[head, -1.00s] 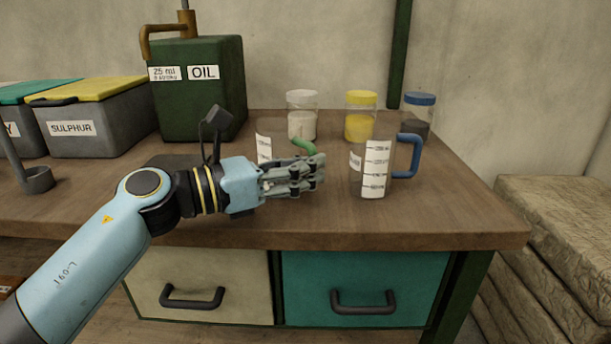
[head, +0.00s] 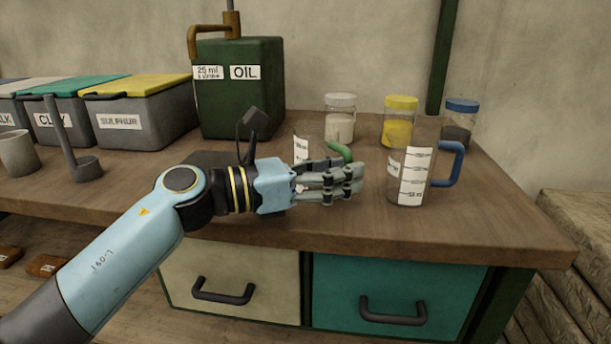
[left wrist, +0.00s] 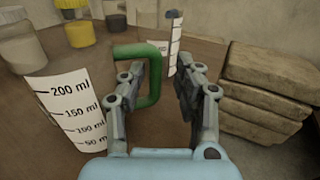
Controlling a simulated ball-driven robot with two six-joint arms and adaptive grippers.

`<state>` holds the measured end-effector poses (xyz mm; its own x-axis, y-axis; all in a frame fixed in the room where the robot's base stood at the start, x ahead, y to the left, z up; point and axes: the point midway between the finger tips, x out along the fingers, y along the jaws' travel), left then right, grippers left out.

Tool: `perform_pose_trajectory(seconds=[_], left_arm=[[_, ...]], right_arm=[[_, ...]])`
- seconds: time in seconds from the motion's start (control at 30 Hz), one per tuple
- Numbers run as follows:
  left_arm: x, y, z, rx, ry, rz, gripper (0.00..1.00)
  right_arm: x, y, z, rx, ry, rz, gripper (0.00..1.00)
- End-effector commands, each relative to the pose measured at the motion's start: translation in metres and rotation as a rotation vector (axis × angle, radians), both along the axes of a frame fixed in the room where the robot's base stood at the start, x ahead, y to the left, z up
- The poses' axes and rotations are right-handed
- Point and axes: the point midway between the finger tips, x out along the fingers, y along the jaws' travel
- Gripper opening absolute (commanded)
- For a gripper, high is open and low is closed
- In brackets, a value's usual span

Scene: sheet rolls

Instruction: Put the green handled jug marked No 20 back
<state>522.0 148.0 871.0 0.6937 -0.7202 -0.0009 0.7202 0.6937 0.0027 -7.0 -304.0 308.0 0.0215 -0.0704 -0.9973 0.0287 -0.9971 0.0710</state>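The clear jug with the green handle (head: 341,151) stands upright on the bench, partly hidden behind my left gripper (head: 352,182). Its white scale label (left wrist: 72,112) shows at the left in the left wrist view; I cannot read a No 20 mark. In that view my left gripper (left wrist: 160,78) is open. Its fingers lie either side of the outer bar of the green handle (left wrist: 153,82), with a gap toward the right finger. My right gripper is not in view.
A clear jug with a blue handle (head: 448,165) stands close right of my fingers. Jars with white (head: 340,120), yellow (head: 398,122) and blue (head: 459,118) lids stand behind. The green OIL can (head: 240,95) and the SULPHUR bin (head: 140,118) are at the left.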

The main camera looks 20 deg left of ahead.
Motion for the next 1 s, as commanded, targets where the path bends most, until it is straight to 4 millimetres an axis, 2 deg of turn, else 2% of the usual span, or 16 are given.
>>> perform_pose_trajectory(seconds=[0.3,0.5,0.7,1.0], left_arm=[[-0.051,0.051,-0.005,0.009,0.008,-0.003,0.33],[-0.071,0.072,-0.003,0.004,0.004,-0.003,0.33],[-0.078,0.080,-0.001,0.001,0.003,-0.001,0.33],[-0.078,0.081,-0.001,0.001,0.002,0.000,0.33]], right_arm=[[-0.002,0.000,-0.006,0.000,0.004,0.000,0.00],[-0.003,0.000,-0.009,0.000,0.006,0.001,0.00],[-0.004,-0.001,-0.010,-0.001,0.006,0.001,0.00],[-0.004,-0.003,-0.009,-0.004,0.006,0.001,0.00]])
